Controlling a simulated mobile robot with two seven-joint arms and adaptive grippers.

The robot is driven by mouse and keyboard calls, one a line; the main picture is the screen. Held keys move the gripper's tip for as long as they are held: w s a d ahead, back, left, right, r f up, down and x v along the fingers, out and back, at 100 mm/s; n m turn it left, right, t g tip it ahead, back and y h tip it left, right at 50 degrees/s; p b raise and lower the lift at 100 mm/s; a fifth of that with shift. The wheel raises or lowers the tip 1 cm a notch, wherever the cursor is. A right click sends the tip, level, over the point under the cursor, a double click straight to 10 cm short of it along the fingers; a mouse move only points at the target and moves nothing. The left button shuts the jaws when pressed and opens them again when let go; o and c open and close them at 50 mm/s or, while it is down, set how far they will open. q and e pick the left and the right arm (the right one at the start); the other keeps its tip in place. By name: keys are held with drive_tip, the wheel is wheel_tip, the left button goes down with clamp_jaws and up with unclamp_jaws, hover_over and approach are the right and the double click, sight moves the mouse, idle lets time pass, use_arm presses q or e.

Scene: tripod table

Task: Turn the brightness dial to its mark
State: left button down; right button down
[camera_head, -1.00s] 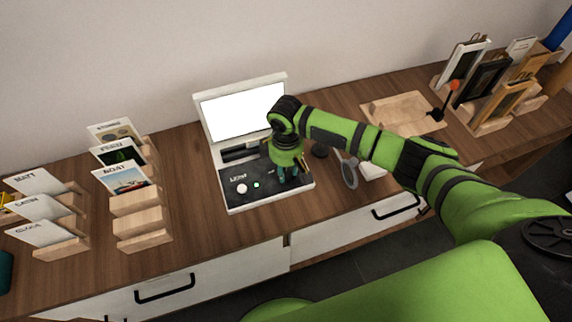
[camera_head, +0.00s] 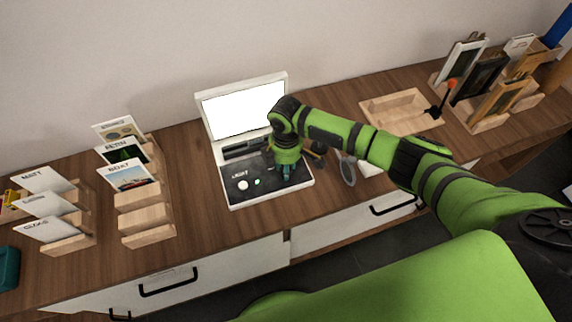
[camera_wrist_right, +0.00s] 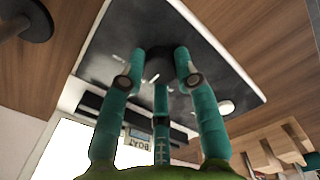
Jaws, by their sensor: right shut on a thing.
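A white machine with a lit white screen (camera_head: 243,108) and a dark control panel (camera_head: 238,200) stands on the wooden cabinet top. The panel has a white round button (camera_head: 241,185) and a small green light (camera_head: 257,182). My right gripper (camera_head: 287,174) points down at the right part of the panel. In the right wrist view its teal fingers (camera_wrist_right: 160,78) are shut around a dark round dial (camera_wrist_right: 158,58). White marks show on the panel beside the dial. The fingers hide the dial in the head view, and I cannot tell which mark it points to. My left gripper is out of view.
Card racks (camera_head: 147,222) stand on the left. A grey round-headed thing (camera_head: 347,172) stands right of the machine. An empty wooden tray (camera_head: 402,112) and a rack of frames (camera_head: 487,122) are farther right.

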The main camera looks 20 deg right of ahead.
drive_tip(key=c, duration=0.9)
unclamp_jaws()
drive_tip(key=shift+r, duration=0.1)
wheel_tip(320, 180, up, 12)
drive_tip(key=shift+f, duration=0.1)
